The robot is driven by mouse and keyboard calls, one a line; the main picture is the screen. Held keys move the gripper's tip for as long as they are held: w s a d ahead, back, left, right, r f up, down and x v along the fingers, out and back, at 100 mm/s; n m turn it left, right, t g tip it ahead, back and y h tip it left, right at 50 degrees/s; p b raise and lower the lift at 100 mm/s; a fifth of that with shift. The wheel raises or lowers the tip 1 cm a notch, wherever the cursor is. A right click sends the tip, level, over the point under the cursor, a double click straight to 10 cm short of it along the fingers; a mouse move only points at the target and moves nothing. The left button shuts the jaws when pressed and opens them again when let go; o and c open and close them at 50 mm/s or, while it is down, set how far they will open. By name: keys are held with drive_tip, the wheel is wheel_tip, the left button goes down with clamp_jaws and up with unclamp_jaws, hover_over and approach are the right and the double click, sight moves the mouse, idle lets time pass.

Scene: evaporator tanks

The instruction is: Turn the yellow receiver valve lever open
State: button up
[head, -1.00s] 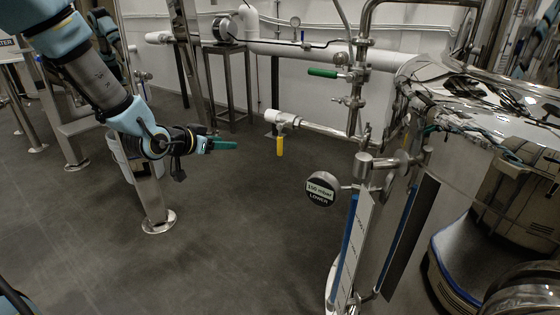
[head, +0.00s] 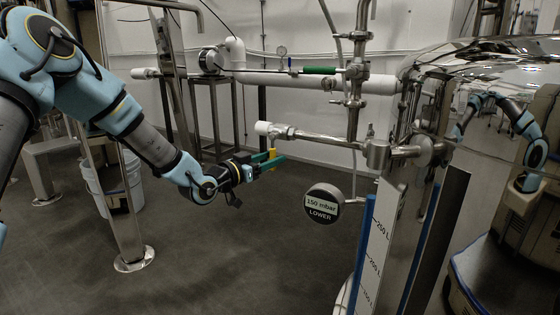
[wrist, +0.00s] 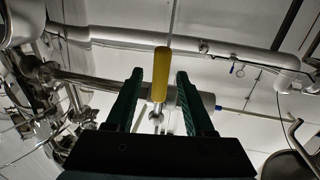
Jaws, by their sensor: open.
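The yellow valve lever (head: 272,153) hangs down from a small valve on a horizontal steel pipe (head: 318,137) with a white end cap (head: 263,128). My gripper (head: 277,160) comes from the left, and its green fingers are at the height of the lever. In the wrist view the yellow lever (wrist: 161,72) shows between the two spread fingers of my gripper (wrist: 160,74), with a gap on each side. The gripper is open and holds nothing. In the head view the fingers overlap the lower part of the lever, so contact cannot be told there.
A round gauge marked "150 mbar LOWER" (head: 323,203) is right of and below the gripper. A steel tank (head: 490,110) stands at the right, and a green-handled valve (head: 320,70) sits above on the pipework. The floor (head: 215,260) in front is clear.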

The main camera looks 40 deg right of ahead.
drive_tip(key=shift+w+d+b, duration=0.15)
drive_tip(key=shift+d+b, duration=0.35)
drive_tip(key=shift+d, duration=1.55)
clamp_jaws()
